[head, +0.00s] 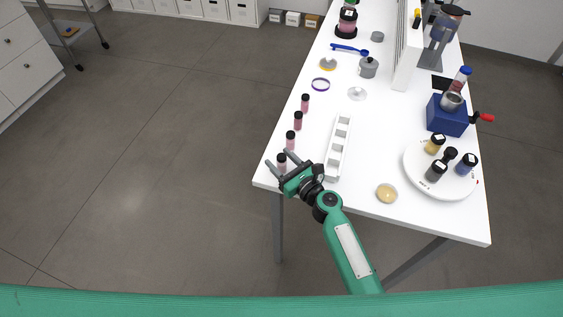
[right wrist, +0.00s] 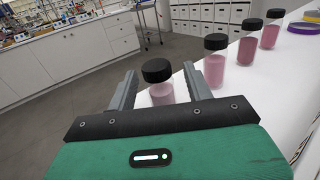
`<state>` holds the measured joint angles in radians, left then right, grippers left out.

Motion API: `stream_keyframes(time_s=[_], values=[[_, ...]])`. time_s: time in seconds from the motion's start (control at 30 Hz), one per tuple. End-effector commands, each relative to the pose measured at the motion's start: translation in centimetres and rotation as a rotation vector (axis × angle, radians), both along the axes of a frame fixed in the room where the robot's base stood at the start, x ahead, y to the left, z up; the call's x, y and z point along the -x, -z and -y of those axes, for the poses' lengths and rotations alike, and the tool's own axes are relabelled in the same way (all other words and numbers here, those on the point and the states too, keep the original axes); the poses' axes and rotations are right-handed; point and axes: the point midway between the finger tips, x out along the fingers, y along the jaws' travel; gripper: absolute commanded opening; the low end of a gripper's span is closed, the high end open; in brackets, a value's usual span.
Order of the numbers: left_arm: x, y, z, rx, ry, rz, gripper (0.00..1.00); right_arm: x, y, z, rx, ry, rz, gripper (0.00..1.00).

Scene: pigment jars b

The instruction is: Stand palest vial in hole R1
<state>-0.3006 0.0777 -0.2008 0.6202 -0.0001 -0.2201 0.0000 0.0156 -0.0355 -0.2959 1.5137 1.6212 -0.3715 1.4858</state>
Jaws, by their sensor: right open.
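Several pink vials with black caps stand upright in a row along the table's left edge: a far one (head: 305,103), a second (head: 298,121), a third (head: 290,141) and the nearest (head: 282,165). The right wrist view shows the nearest vial (right wrist: 162,94) between the fingers, its pink looking a little paler than the others, though the difference is slight. My right gripper (head: 277,158) is open, one finger on each side of that vial, with its lower part hidden by the gripper. A white rack (head: 332,166) with a row of holes stands right of the vials; its hole labels are unreadable.
A tan round dish (head: 387,193) lies near the front edge. A white round tray (head: 412,171) with several jars stands at right, near a blue device (head: 446,118) with a red handle. A clear funnel-like piece (head: 357,94) and purple ring (head: 320,84) lie beyond the rack.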

Motion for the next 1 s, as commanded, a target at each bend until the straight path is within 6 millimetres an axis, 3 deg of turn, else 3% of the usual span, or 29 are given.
stream_keyframes(time_s=[0.17,0.4,0.77,1.0], values=[[0.0,0.0,0.0,0.0,0.0,0.0,0.36,0.0,0.0,0.0,0.0,0.0,0.0,0.52],[0.0,0.0,-0.1,-0.001,0.001,-0.001,0.36,0.0,0.0,0.0,0.001,0.0,0.001,0.05],[0.0,-0.2,-0.3,-0.003,0.001,0.0,0.36,0.0,-0.4,0.0,0.001,0.0,0.002,0.05],[0.0,-1.5,-0.3,-0.003,0.0,0.0,0.36,0.0,-3.2,0.0,0.003,-0.001,0.005,0.05]])
